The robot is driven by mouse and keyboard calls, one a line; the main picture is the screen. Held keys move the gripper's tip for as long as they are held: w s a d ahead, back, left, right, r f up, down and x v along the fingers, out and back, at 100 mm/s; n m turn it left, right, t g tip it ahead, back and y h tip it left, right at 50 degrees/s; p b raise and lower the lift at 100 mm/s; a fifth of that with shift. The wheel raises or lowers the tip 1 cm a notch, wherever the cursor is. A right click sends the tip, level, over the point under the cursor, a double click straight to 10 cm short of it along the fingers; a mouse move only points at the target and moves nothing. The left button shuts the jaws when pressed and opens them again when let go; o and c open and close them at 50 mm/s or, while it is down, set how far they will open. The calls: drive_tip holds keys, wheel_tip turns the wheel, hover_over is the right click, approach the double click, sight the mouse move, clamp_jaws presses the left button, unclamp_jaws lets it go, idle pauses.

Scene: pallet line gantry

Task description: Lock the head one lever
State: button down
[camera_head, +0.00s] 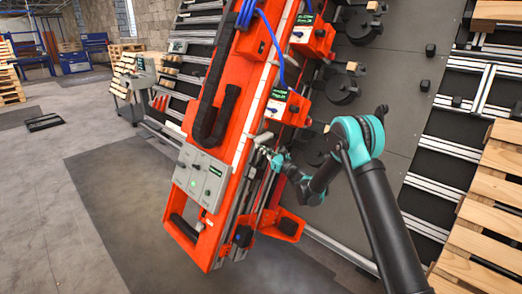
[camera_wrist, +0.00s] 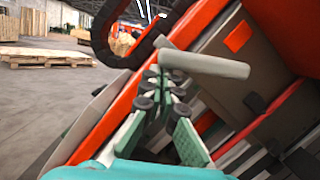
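A pale grey lever-like handle (camera_wrist: 205,65) lies across the wrist view, just beyond my fingertips. Its left end overlaps the tips in the picture. My gripper (camera_wrist: 164,78) has two green-padded fingers with dark joints, and the tips are close together with a narrow gap. Whether they touch or grip the handle is unclear. In the head view my gripper (camera_head: 268,153) reaches the right side of the tilted orange gantry beam (camera_head: 233,125). Two orange head units with green labels, an upper one (camera_head: 312,36) and a lower one (camera_head: 285,105), sit above it. Their labels are too small to read.
A grey control box (camera_head: 200,178) with a green light is on the beam's lower front. Blue hoses (camera_head: 272,35) run along its top. Wooden pallets (camera_head: 490,215) stand at right. The concrete floor (camera_head: 80,155) at left is mostly clear.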

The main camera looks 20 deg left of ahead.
sight(260, 141)
drive_tip(key=shift+s+a+r+m+t+h, duration=0.15)
drive_tip(key=shift+r+m+t, duration=0.3)
drive_tip(key=shift+m, duration=0.45)
drive_tip(key=shift+s+d+r+m+t+h, duration=0.15)
drive_tip(key=shift+r+m+t, duration=0.1)
drive_tip(key=shift+r+m, duration=0.55)
drive_tip(key=r+m, duration=0.1)
drive_tip(key=m, duration=0.1)
drive_tip(key=shift+a+r+m, duration=0.1)
drive_tip(key=shift+m, duration=0.2)
drive_tip(key=shift+w+r, duration=0.1)
drive_tip(key=shift+r, duration=0.4)
drive_tip(key=shift+r, duration=0.1)
